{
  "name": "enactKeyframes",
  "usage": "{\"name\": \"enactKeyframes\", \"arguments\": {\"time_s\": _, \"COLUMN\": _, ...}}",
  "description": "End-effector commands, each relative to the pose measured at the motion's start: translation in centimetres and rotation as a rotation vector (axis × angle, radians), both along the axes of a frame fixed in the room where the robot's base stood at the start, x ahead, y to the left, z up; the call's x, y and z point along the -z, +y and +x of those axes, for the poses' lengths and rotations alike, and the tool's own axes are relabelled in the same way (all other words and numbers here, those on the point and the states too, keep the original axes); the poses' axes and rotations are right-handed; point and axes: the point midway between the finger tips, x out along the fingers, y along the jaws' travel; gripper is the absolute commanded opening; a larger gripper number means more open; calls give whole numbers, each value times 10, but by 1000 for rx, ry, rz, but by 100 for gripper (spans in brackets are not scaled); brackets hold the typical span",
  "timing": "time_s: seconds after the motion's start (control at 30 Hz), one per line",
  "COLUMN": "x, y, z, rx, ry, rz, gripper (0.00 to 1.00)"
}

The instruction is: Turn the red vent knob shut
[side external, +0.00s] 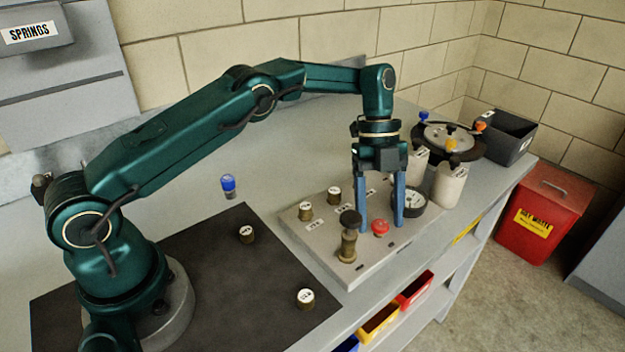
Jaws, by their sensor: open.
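The red vent knob (380,227) sits on the light grey panel (340,271) near its front edge. My gripper (381,222) points straight down over it. Its two blue fingers are open, one on each side of the knob, with the fingertips near knob height. Gaps show between the fingers and the knob, and I cannot tell whether either touches. The knob's turn position cannot be made out.
A brass valve with a dark knob (349,220) stands close left of my gripper. A round gauge (412,202) is close on the right, with white canisters (449,185) behind. Small brass pieces (305,298) stand on the dark mat (200,262).

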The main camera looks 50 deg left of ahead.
Motion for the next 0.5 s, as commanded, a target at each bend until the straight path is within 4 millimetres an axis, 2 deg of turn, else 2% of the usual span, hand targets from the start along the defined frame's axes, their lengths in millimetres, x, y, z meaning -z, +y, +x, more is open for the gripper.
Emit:
{"name": "enactKeyframes", "arguments": {"time_s": 0.17, "x": -19, "y": 0, "z": 1, "rx": 0, "ry": -5, "rz": 1, "gripper": 67}}
{"name": "enactKeyframes", "arguments": {"time_s": 0.43, "x": -39, "y": 1, "z": 0, "rx": 0, "ry": -3, "rz": 2, "gripper": 67}}
{"name": "enactKeyframes", "arguments": {"time_s": 0.5, "x": -43, "y": 9, "z": -2, "rx": -3, "ry": 0, "rz": 1, "gripper": 67}}
